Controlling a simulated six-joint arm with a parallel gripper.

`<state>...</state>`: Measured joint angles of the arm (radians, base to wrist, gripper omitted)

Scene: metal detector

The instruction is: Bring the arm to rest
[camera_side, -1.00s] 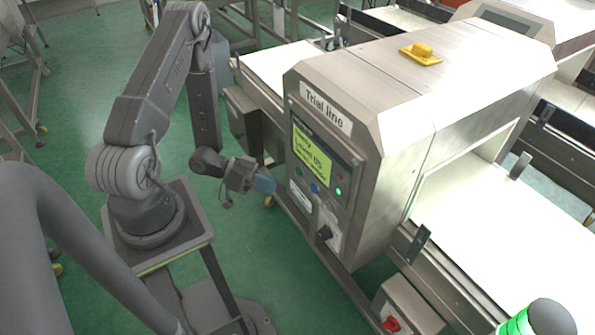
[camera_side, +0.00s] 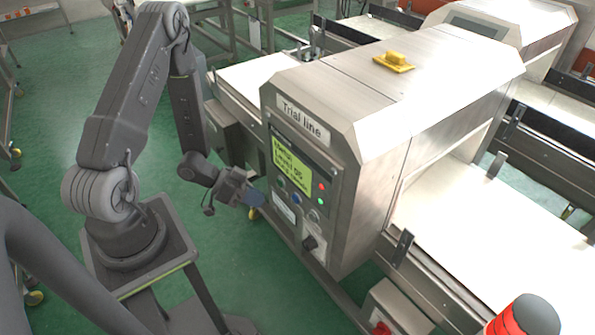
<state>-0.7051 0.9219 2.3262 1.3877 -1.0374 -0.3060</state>
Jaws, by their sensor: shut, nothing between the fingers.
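My gripper (camera_side: 254,198) is shut and empty, with bluish fingertips. It hangs in the air in front of the metal detector's control panel, to its left in the picture. The metal detector (camera_side: 352,130) is a steel housing labelled "Trial line". Its screen (camera_side: 291,164) is yellow-green with dark text, partly legible as "Metal", "Level 05". A red light (camera_side: 321,186) and a green light (camera_side: 320,201) show beside the screen. A blue button (camera_side: 297,197) and a black knob (camera_side: 311,243) sit below. Whether the fingertips touch the panel cannot be told.
A white conveyor belt (camera_side: 480,230) runs through the detector. A steel box with a red switch (camera_side: 380,328) is at the bottom. Green floor (camera_side: 45,140) is open at left.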

